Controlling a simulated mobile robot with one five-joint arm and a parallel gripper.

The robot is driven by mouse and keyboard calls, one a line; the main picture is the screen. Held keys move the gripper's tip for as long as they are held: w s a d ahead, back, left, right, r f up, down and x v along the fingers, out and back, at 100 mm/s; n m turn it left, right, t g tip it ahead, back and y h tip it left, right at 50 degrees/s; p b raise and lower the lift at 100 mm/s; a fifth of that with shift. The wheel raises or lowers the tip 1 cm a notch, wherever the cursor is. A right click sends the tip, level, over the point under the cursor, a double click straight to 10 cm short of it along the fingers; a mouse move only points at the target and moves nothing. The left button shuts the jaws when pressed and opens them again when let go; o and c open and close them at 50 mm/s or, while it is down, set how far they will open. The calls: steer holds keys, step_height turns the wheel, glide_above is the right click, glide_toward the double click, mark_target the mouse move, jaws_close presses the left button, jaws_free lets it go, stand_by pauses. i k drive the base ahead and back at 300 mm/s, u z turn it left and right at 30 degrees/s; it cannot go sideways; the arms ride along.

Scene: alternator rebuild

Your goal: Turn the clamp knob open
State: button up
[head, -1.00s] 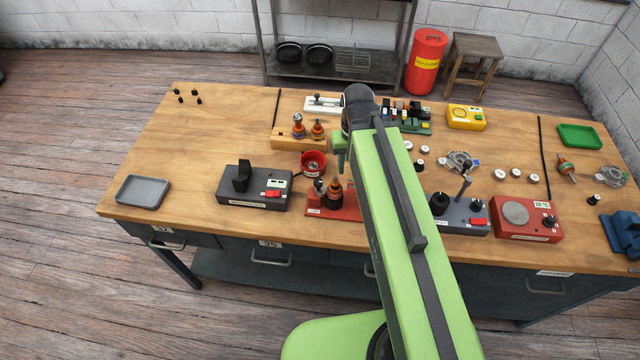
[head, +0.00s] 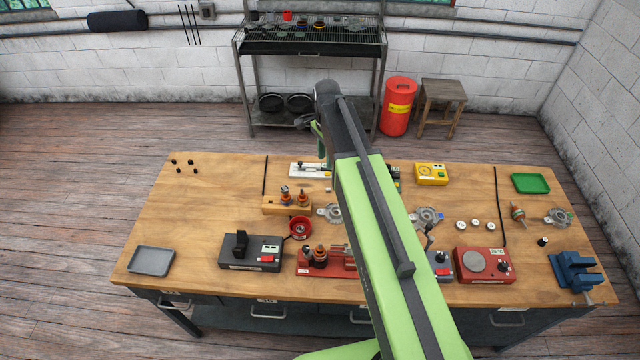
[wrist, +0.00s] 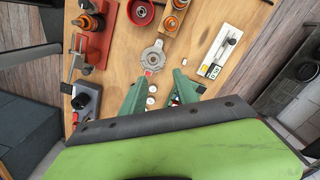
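A dark grey box with a black knob (head: 440,257) and a red switch stands near the front of the bench, partly behind my arm. In the wrist view its black knob (wrist: 81,101) shows at the left, beside a lever. The red box to its right also has a small black knob (head: 503,265). I cannot tell for certain which knob is the clamp knob. My gripper (head: 318,137) is raised over the back of the bench, away from these knobs. In the wrist view my gripper (wrist: 158,90) has its green fingers apart with nothing held.
The red fixture (head: 312,269), a switch box (head: 250,254), a wooden holder (head: 277,206) and a blue vise (head: 577,272) stand on the bench (head: 190,215). A metal rack and red drum (head: 397,107) stand behind. The bench's left part is mostly clear.

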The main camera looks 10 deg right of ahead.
mark_target(307, 253)
steer(key=z, duration=0.2)
steer(key=k, duration=1.65)
steer(key=u, duration=0.25)
steer(key=i, duration=1)
steer(key=u, duration=0.05)
